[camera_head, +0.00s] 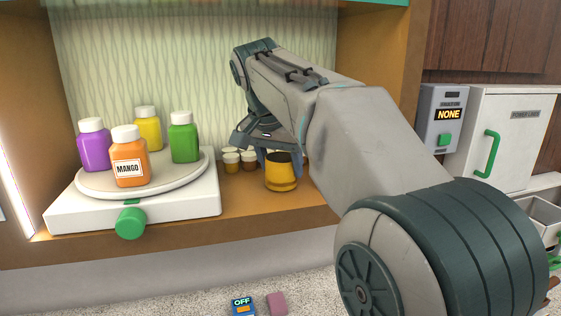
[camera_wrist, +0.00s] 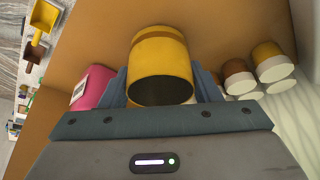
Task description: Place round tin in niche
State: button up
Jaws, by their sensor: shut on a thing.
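The round tin is a yellow cylinder (camera_head: 281,178) with a dark top, at or just above the wooden floor of the niche (camera_head: 240,202), right of the white turntable unit. I cannot tell whether it touches the floor. It looks upright. My gripper (camera_head: 280,158) reaches down from above and is shut on the tin. In the wrist view the blue-grey fingers (camera_wrist: 163,90) flank the tin (camera_wrist: 160,55), whose dark end faces the camera. My arm hides the right part of the niche.
A turntable (camera_head: 145,180) with several coloured bottles, one labelled MANGO (camera_head: 130,160), stands at the left. Small jars with pale lids (camera_head: 232,160) stand behind the tin. A pink labelled container (camera_wrist: 92,88) shows beside the gripper in the wrist view. A white cabinet (camera_head: 500,140) is at the right.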

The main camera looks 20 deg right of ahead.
aim_at(277, 187)
jog(key=shift+f, duration=0.2)
jog(key=o, duration=1)
jog(key=shift+r, duration=0.1)
jog(key=shift+o, duration=0.2)
jog(key=shift+r, duration=0.1)
jog(key=v, duration=0.4)
jog(key=shift+r, duration=0.35)
jog(key=s+a+b, duration=0.3)
jog(key=s+a, duration=0.5)
jog(key=s, duration=0.1)
jog(key=shift+s+r+b, duration=0.15)
jog(key=shift+s+b, duration=0.1)
jog(key=shift+b, duration=0.1)
